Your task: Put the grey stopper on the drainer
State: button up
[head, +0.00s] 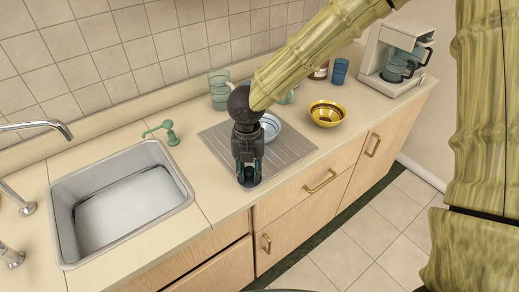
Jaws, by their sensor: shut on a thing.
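The drainer (289,158) is a flat grey ribbed board on the counter, right of the sink. My gripper (248,174) points down over its front part. It is shut on the grey stopper (248,182), a small dark piece mostly hidden between the fingers. I cannot tell whether the stopper touches the drainer or hangs just above it. A pale blue bowl (271,127) sits on the drainer behind my gripper, partly hidden by it.
A metal sink (125,200) is at left, with a green soap dispenser (170,133) behind it. A yellow bowl (327,113) stands right of the drainer. Glasses (220,90), a blue cup (339,71) and a coffee maker (395,60) stand farther back. The drainer's right front is clear.

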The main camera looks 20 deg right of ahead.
jog(key=w+d+p, duration=0.1)
jog(key=w, duration=0.1)
jog(key=w+d+p, duration=0.1)
jog(key=w+d, duration=0.1)
jog(key=w, duration=0.1)
jog(key=w+d+p, duration=0.1)
jog(key=w+d, duration=0.1)
jog(key=w, duration=0.1)
jog(key=shift+w+d+f, duration=0.15)
jog(key=shift+d+f, duration=0.1)
jog(key=shift+f, duration=0.1)
jog(key=shift+f+p, duration=0.75)
jog(key=shift+f, duration=1.1)
jog(key=shift+f, duration=0.25)
jog(key=o, duration=0.9)
jog(key=shift+r, duration=0.1)
notch_tip(320, 180, up, 12)
jog(key=b, duration=0.2)
jog(key=shift+r+b, duration=0.2)
jog(key=shift+b, duration=0.1)
jog(key=shift+f, duration=0.1)
